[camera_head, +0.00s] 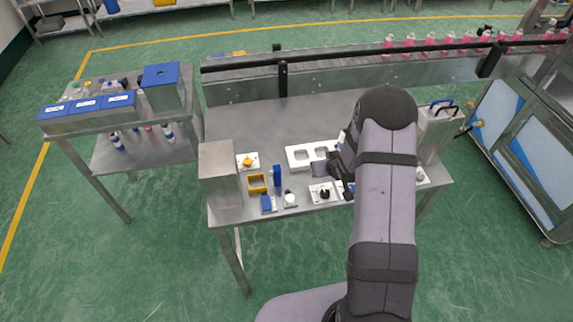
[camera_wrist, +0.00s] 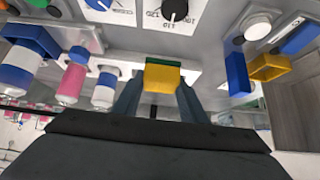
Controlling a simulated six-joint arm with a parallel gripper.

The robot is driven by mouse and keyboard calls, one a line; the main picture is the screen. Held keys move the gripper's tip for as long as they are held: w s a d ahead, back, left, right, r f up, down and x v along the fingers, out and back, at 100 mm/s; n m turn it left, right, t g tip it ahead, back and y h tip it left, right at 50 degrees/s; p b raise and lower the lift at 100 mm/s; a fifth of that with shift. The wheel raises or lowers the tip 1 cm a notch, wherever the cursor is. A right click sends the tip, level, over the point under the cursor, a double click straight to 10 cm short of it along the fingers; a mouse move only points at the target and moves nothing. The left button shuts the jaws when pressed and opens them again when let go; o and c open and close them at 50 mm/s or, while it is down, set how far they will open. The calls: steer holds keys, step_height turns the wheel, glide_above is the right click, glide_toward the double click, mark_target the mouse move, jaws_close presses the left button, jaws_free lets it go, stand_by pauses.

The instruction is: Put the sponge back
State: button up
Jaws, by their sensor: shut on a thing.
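The sponge (camera_wrist: 162,76), yellow with a green layer, is between the two dark fingers of my gripper (camera_wrist: 158,100) in the wrist view. My gripper is shut on it. In the head view my gripper (camera_head: 324,168) is over the middle of the workbench, partly hidden by my arm, and I cannot make out the sponge there. A yellow open-topped holder (camera_head: 257,183) stands on the bench to the left of my gripper and looks empty. The holder also shows at the right of the wrist view (camera_wrist: 270,67).
A blue upright block (camera_head: 278,176) stands beside the holder. A white round knob (camera_head: 290,199) and a black dial (camera_head: 325,192) are near the front edge. A white tray with holes (camera_head: 298,154) lies behind. A metal box (camera_head: 218,174) stands at the left end.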

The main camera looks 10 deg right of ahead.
steer(key=shift+m, duration=0.3)
steer(key=s, duration=0.2)
steer(key=s+f, duration=0.1)
steer(key=s, duration=0.1)
steer(key=shift+s+d+f, duration=0.15)
steer(key=shift+s+d, duration=0.05)
steer(key=shift+s+a+r+m+h+b, duration=0.15)
steer(key=shift+s+a+r+h+b, duration=0.1)
steer(key=shift+s+r+b, duration=0.3)
steer(key=shift+s+a+r+m+h+b, duration=0.15)
steer(key=shift+s+r+h+b, duration=0.2)
steer(key=shift+r, duration=0.25)
steer(key=w+a+r+n+y+b, duration=0.1)
steer(key=w+a+r+b, duration=0.3)
steer(key=a+r+b, duration=0.75)
steer(key=w+a+f+n+g+y+b, duration=0.2)
steer(key=w+f+n+y+b, duration=0.4)
steer(key=w+f+n, duration=0.3)
steer(key=shift+w+f+b, duration=0.15)
steer(key=shift+w+b, duration=0.75)
steer(key=shift+w, duration=1.45)
